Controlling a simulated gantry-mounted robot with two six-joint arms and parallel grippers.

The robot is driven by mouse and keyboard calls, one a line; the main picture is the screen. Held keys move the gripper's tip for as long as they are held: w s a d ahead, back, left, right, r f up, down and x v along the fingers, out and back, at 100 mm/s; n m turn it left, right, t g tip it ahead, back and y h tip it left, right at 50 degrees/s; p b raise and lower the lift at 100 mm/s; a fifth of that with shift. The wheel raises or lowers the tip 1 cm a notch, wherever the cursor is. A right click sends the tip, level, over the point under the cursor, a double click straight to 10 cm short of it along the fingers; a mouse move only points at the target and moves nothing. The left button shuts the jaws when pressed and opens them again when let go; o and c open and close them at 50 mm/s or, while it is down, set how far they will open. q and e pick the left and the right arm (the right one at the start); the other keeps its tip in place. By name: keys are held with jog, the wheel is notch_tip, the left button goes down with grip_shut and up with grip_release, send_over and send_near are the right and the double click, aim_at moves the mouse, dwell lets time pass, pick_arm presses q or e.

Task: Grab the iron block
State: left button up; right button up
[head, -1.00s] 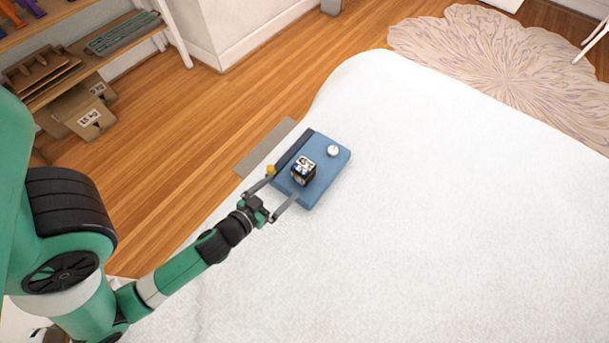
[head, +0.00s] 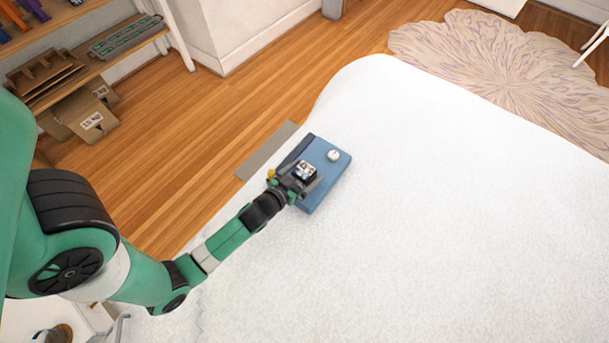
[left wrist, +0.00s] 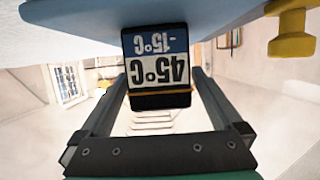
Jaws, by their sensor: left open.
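The block (head: 306,170) is a small dark cube with a printed label on the blue platform (head: 331,172). In the left wrist view the block (left wrist: 158,58) shows upside-down temperature text on a white and blue face and a black end. My left gripper (head: 298,180) is open around the block, with one finger on each side. In the left wrist view my left gripper (left wrist: 162,80) shows gaps between its fingers and the block. Its fingers partly hide the block's lower part in the head view. My right gripper is not in view.
A white round knob (head: 333,155) sits on the platform to the block's upper right. A yellow knob (head: 271,173) is at the platform's left side, close to my gripper. The white surface (head: 460,220) to the right is clear. Shelves (head: 90,60) stand at the upper left.

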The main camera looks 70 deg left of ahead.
pick_arm(q)
jog(key=shift+s, duration=0.1)
jog(key=shift+c, duration=0.2)
grip_shut()
jog(key=shift+r, duration=0.15)
jog(key=shift+r, duration=0.1)
